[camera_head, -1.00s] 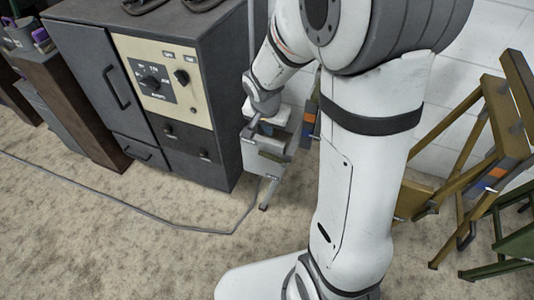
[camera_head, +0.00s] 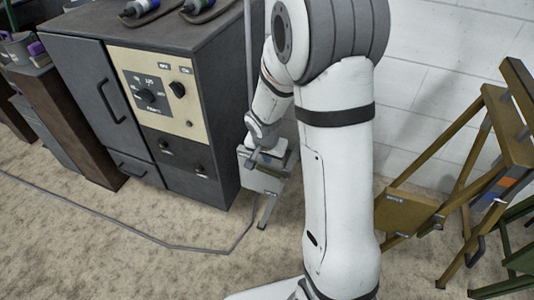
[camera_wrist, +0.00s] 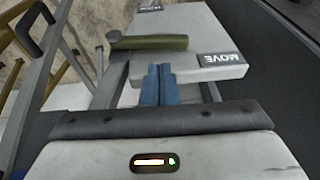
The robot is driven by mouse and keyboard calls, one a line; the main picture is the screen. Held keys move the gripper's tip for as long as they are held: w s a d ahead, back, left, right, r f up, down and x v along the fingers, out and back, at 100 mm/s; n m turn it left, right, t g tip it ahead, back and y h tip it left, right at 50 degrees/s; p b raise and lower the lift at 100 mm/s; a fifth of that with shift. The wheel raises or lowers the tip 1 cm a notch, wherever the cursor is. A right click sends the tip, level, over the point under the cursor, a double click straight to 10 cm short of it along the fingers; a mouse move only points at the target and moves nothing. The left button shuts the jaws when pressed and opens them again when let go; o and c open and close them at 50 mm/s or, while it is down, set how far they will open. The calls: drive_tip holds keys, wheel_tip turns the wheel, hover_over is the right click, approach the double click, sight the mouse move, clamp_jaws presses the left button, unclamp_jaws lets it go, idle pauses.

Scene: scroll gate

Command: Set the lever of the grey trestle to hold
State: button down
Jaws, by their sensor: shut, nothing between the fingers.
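The grey trestle (camera_head: 262,184) stands just right of the dark cabinet in the head view, partly hidden by my arm. In the wrist view its pale grey panel (camera_wrist: 190,62) carries a label reading MOVE (camera_wrist: 221,60) at the right. A second label at the top edge is cut off and unreadable. An olive lever (camera_wrist: 150,42) lies crosswise over the left part of the panel. My gripper (camera_wrist: 158,68) has blue fingers, shut and empty, with tips just below the lever in the picture. I cannot tell whether they touch it. The head view shows my gripper (camera_head: 254,163) at the trestle's top.
The dark cabinet (camera_head: 215,100) with a cream control panel stands close on the left. An ochre trestle (camera_head: 405,212) and a green trestle (camera_head: 515,255) stand at the right. A grey cable (camera_head: 150,238) lies on the carpet.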

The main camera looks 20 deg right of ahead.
sight(266, 171)
drive_tip(key=shift+w+a+f+b, duration=0.15)
drive_tip(key=shift+f+b, duration=0.2)
drive_tip(key=shift+f, duration=0.55)
drive_tip(key=shift+a+f+b, duration=0.1)
drive_tip(key=shift+f+b, duration=0.2)
drive_tip(key=shift+f, duration=0.55)
